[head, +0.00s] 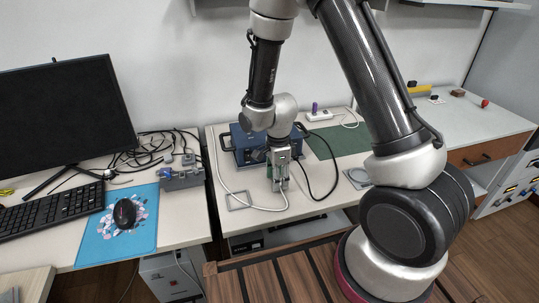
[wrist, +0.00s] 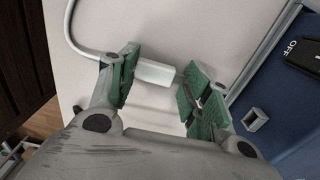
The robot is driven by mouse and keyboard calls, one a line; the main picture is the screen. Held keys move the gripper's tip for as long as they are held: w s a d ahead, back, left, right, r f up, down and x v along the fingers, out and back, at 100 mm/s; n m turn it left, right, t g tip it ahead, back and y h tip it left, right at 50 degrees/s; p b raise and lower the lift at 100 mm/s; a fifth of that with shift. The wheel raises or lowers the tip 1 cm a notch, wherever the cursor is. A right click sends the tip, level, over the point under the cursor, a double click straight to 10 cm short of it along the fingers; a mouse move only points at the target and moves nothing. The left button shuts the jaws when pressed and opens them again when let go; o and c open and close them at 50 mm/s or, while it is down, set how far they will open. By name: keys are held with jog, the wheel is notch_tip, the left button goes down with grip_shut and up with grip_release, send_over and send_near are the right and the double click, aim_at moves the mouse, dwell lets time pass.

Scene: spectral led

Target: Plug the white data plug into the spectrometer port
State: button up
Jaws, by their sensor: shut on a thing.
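My gripper (head: 280,186) hangs low over the table in front of the blue spectrometer (head: 238,143). In the wrist view my gripper (wrist: 160,78) has its green-padded fingers closed on the white data plug (wrist: 155,72), one finger at each end of the white block. The plug's white cable (wrist: 71,28) runs off to the upper left. The spectrometer's blue case (wrist: 290,105) is at the right, apart from the plug. A small grey square port (wrist: 255,119) shows on it, right of the right finger. In the head view the plug is too small to make out.
The white cable (head: 218,170) loops over the table left of my gripper. A black cable (head: 333,175) curves down at the right. A green mat (head: 335,143) and a white power strip (head: 319,116) lie behind.

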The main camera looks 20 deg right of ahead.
jog(key=shift+f, duration=0.35)
jog(key=o, duration=1.6)
jog(key=shift+r, duration=0.1)
jog(key=shift+r, duration=1.45)
notch_tip(320, 180, up, 12)
